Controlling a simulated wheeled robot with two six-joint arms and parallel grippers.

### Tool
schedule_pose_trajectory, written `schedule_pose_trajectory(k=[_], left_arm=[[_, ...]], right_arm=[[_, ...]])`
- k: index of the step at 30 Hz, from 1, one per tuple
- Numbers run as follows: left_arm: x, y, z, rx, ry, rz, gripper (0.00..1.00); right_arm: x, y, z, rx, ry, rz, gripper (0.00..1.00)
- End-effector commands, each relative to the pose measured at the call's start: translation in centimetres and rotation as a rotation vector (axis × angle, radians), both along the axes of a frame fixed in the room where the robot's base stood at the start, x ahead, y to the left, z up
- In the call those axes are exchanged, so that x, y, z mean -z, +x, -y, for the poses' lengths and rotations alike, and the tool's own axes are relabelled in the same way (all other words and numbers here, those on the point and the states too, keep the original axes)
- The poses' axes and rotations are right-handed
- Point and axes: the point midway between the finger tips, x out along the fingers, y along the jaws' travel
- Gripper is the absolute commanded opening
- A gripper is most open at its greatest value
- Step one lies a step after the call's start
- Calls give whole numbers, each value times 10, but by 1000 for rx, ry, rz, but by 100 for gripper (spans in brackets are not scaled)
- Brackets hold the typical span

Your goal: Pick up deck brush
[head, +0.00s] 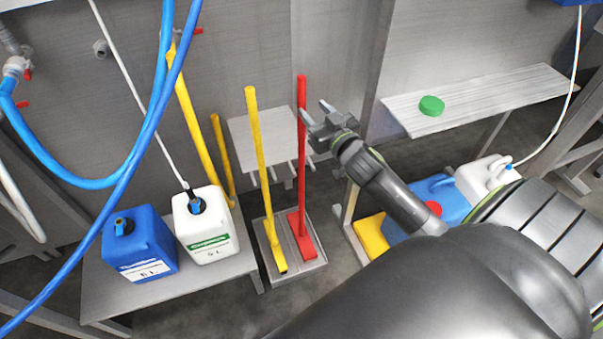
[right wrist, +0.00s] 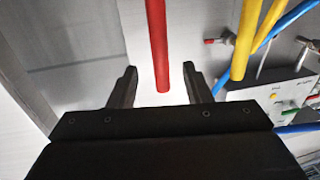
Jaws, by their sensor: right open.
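A red long-handled brush (head: 301,160) stands upright in the head view, its red block head (head: 303,236) on a grey rack tray. I take it for the deck brush. My right gripper (head: 315,111) is open near the top of the red handle. In the right wrist view the red handle (right wrist: 157,45) shows between the two open fingers (right wrist: 162,86), with its end in sight. I cannot tell whether it lies between the fingertips or beyond them. My left gripper is not in view.
A yellow-handled tool (head: 257,150) stands just left on the same tray (head: 314,263). Blue (head: 147,240) and white (head: 206,222) canisters stand on a low table at left. A bench with a green round thing (head: 431,106) is at right. Blue hoses hang at left.

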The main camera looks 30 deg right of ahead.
Motion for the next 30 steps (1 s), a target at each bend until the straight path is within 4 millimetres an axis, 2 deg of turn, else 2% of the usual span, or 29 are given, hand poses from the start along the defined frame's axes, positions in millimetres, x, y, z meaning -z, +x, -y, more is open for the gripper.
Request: schedule_pose_trajectory(k=[3, 10, 19, 29, 30], left_arm=[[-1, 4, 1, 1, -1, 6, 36], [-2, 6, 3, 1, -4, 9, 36], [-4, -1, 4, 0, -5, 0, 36], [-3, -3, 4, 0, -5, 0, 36], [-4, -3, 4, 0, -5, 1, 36]], right_arm=[[0, 14, 1, 1, 0, 0, 44], [1, 27, 2, 1, 0, -2, 44], [4, 64, 5, 0, 1, 0, 44], [5, 71, 5, 0, -1, -1, 44], [5, 71, 5, 0, -1, -1, 42]])
